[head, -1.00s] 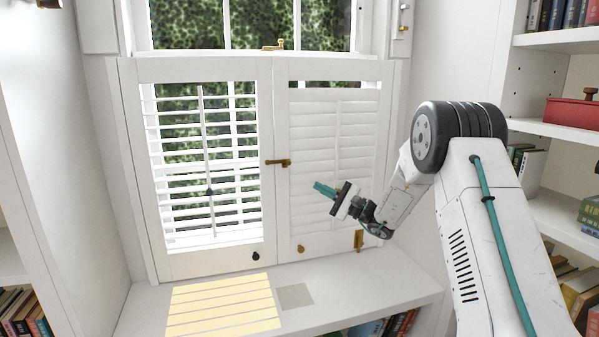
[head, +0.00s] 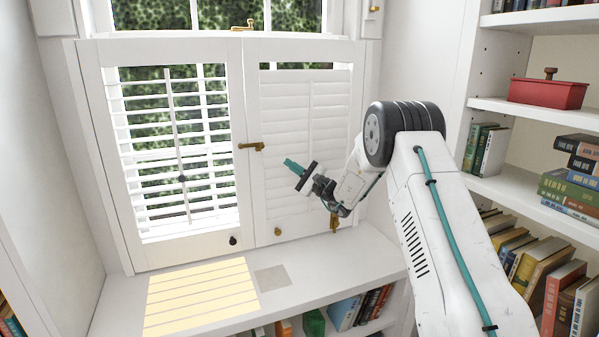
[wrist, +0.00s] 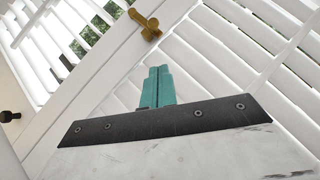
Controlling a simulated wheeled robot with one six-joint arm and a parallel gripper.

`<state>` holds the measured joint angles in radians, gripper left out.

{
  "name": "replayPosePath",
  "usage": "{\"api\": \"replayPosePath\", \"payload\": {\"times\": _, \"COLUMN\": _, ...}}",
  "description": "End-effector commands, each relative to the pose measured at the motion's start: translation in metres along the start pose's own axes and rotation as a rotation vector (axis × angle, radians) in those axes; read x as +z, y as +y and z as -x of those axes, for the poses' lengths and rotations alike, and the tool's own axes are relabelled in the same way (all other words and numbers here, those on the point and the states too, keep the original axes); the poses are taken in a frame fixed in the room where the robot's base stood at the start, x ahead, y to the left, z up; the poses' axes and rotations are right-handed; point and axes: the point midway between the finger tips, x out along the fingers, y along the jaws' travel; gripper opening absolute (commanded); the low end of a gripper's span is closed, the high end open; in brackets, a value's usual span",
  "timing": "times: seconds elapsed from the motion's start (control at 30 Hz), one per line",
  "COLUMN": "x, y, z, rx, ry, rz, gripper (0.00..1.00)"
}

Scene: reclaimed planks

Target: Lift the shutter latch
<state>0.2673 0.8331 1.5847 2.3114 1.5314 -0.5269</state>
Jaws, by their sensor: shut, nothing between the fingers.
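The brass shutter latch (head: 252,146) lies roughly level across the seam between the two white shutter panels, at mid height. In the wrist view the latch (wrist: 146,24) shows at the top, beyond my fingertips. My gripper (head: 290,164) has teal fingers pressed together with nothing between them. It is to the right of the latch and a little lower in the head view, in front of the right panel (head: 304,200). In the wrist view my gripper (wrist: 158,70) points up toward the latch, with a visible gap between them. The left panel (head: 103,170) has its slats open.
A dark knob (head: 233,240) and a brass knob (head: 277,231) sit low on the panels. A brass fitting (head: 334,222) is at lower right. The sill (head: 330,260) below is mostly clear. A bookshelf (head: 540,115) with a red box (head: 547,93) stands at right.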

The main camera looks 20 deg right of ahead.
Motion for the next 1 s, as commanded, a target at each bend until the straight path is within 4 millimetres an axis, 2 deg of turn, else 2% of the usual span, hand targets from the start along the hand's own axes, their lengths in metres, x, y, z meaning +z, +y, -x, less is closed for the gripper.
{"api": "replayPosePath", "payload": {"times": 0.03, "x": 0.001, "y": 0.001, "z": -0.013, "rx": 0.0, "ry": -0.004, "rz": 0.001, "gripper": 0.0}}
{"api": "replayPosePath", "payload": {"times": 0.2, "x": 0.002, "y": 0.001, "z": -0.046, "rx": 0.0, "ry": -0.002, "rz": 0.0, "gripper": 0.0}}
{"api": "replayPosePath", "payload": {"times": 0.4, "x": 0.022, "y": 0.0, "z": -0.063, "rx": 0.001, "ry": -0.001, "rz": 0.0, "gripper": 0.0}}
{"api": "replayPosePath", "payload": {"times": 0.6, "x": 0.029, "y": 0.0, "z": -0.069, "rx": 0.0, "ry": 0.0, "rz": 0.0, "gripper": 0.0}}
{"api": "replayPosePath", "payload": {"times": 1.0, "x": 0.026, "y": -0.004, "z": -0.066, "rx": 0.003, "ry": 0.004, "rz": 0.008, "gripper": 0.0}}
